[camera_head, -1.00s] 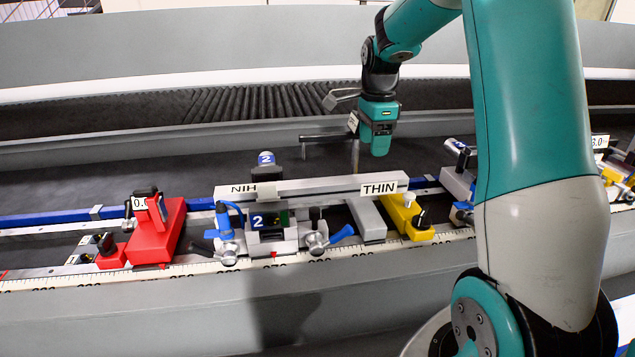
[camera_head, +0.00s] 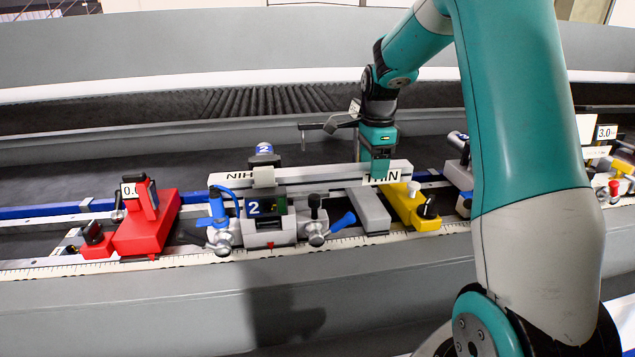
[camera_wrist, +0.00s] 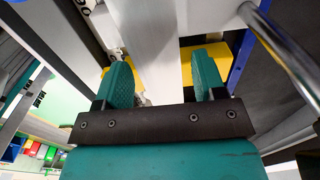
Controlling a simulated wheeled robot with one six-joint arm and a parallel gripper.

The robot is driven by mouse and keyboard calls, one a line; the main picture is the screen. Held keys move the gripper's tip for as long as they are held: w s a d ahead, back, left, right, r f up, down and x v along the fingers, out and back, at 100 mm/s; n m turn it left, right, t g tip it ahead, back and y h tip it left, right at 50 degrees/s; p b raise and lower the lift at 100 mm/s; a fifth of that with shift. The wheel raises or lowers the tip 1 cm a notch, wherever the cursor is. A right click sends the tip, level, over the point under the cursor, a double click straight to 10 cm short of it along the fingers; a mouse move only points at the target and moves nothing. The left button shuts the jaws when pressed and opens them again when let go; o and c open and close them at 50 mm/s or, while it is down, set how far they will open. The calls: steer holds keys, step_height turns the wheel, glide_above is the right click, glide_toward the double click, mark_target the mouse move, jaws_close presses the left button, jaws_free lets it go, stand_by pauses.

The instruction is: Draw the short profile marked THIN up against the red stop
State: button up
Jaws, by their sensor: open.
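The short profile (camera_head: 330,175) is a pale grey bar with THIN on a label at its right end. It lies across the clamp marked 2 (camera_head: 268,222) and reaches right toward the yellow block (camera_head: 413,208). The red stop (camera_head: 148,228) stands to the left, with a gap between it and the profile's left end. My gripper (camera_head: 380,176) is at the THIN end and partly covers the label. In the wrist view my gripper (camera_wrist: 166,84) has its two green fingers apart, with the pale profile (camera_wrist: 165,45) running between them. Whether they touch it cannot be told.
A blue rail (camera_head: 50,212) and a ruler strip (camera_head: 80,268) run along the bench. A grey block (camera_head: 368,212) stands under the profile, left of the yellow block. A blue-handled clamp (camera_head: 219,225) stands near the profile's left end.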

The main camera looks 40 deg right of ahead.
steer(key=c, duration=1)
steer(key=shift+s+a, duration=0.25)
steer(key=shift+s, duration=0.25)
steer(key=shift+s+a, duration=0.25)
steer(key=shift+s, duration=0.25)
